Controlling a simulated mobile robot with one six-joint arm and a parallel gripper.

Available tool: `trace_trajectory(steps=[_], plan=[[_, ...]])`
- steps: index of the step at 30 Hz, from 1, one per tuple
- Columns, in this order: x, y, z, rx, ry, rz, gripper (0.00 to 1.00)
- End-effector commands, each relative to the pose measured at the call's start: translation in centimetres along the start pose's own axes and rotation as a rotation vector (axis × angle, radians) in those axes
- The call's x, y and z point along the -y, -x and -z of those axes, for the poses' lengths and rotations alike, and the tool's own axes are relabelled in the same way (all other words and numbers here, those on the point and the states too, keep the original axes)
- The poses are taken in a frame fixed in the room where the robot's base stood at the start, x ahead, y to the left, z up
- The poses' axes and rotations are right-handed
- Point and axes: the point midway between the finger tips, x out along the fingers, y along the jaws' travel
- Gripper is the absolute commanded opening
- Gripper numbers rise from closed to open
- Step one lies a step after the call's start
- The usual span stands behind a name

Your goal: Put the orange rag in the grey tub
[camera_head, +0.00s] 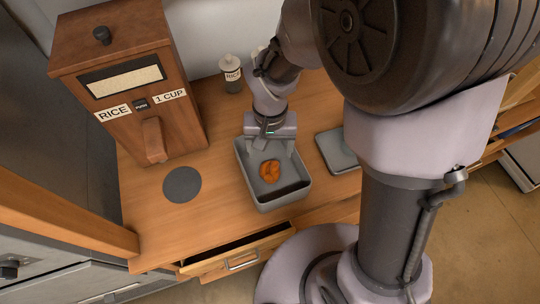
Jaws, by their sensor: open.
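The orange rag (269,171) lies crumpled inside the grey tub (246,185), near the middle of its floor. The tub stands on the wooden counter. My gripper (270,150) is over the tub's far part, open, with its fingers pointing down toward the inside. The rag sits just in front of the fingers, apart from them in the picture. The exact height of the fingertips over the tub floor is hard to tell.
A wooden rice dispenser (128,85) stands at the left, with a dark round disc (182,185) before it. A small labelled bottle (232,75) is behind the tub. A grey-green tray (337,152) lies to the right. A drawer (240,257) below is partly open.

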Motion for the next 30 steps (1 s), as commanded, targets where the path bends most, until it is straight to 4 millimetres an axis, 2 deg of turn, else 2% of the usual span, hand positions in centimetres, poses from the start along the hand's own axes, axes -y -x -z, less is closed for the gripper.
trace_trajectory(steps=[4,5,8,9,12,15,18,20,27,30], plan=[[-0.4,2.5,0.0,-0.020,-0.015,0.013,0.73],[-0.8,3.7,-0.1,-0.037,-0.030,0.026,0.73],[-2.9,9.3,-1.2,-0.132,-0.103,0.091,0.73],[-3.9,11.6,-2.1,-0.178,-0.136,0.122,0.73],[-6.0,16.2,-5.1,-0.293,-0.210,0.193,0.73],[-7.3,18.8,-7.9,-0.387,-0.260,0.247,0.73],[-7.8,19.9,-9.6,-0.445,-0.284,0.277,0.73],[-7.9,20.2,-10.0,-0.460,-0.289,0.284,0.73],[-7.9,20.2,-10.1,-0.462,-0.289,0.286,0.73],[-7.9,19.1,-10.1,-0.462,-0.289,0.286,0.73]])
